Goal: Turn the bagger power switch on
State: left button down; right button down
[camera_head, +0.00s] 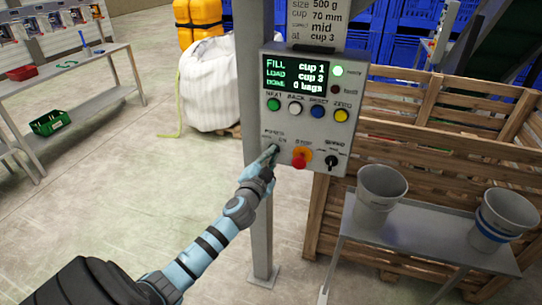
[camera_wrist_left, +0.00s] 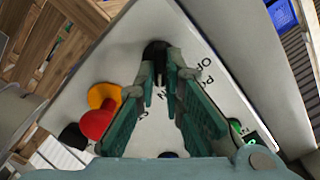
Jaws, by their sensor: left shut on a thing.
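The grey bagger control panel (camera_head: 313,113) is fixed to a metal post. Its power switch is mostly hidden behind my left gripper (camera_head: 270,153) at the panel's lower left. In the left wrist view the power switch (camera_wrist_left: 156,47) is a black knob. My left gripper's fingers (camera_wrist_left: 168,68) close around it at their tips. The exact angle of the knob against its OFF and ON marks is hard to read. The panel's display (camera_head: 302,75) is lit and reads cup 1, cup 3 and 0 bags. My right gripper is not in view.
A red stop button (camera_head: 299,161) on an orange base sits just right of the switch, then a black selector knob (camera_head: 331,161). Several coloured buttons are above. Two grey cups stand on a side table (camera_head: 400,235) at right. A wooden crate (camera_head: 432,110) is behind.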

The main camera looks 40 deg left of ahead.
pick_arm(q)
jog(key=shift+r+m, duration=0.15)
jog(key=shift+m, duration=0.25)
jog(key=c, duration=1.7)
grip_release()
jog(key=shift+d, duration=0.1)
jog(key=v, duration=1.2)
jog(key=shift+w, duration=0.1)
